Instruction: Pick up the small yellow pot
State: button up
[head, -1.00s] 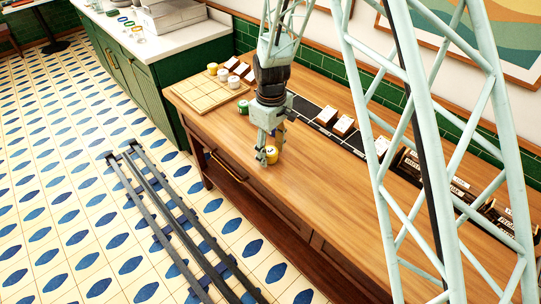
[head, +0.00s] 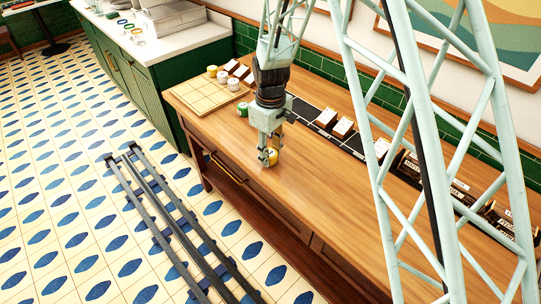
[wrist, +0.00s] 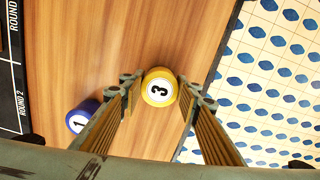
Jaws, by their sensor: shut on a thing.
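The small yellow pot (wrist: 159,88) has a white top marked 3. In the wrist view it sits between the two fingertips of my gripper (wrist: 160,93), which touch it on both sides. In the head view the yellow pot (head: 272,157) is at the wooden counter (head: 310,205), partly hidden by my gripper (head: 268,158). My gripper points down and is shut on the pot. I cannot tell whether the pot touches the counter or is slightly above it.
A blue pot marked 1 (wrist: 82,117) stands close by on the counter. A green pot (head: 242,109) stands near a wooden grid board (head: 205,97). A black strip with lettering (wrist: 14,90) lies at the back. The counter's front edge is near; the counter to the right is clear.

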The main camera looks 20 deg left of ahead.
jog(key=shift+r, duration=1.35)
jog(key=s+a+r, duration=0.1)
jog(key=s+a, duration=0.1)
jog(key=s, duration=0.5)
jog(key=s+a+r, duration=0.1)
jog(key=s+a, duration=0.2)
jog(key=s, duration=0.5)
jog(key=shift+s+r, duration=0.1)
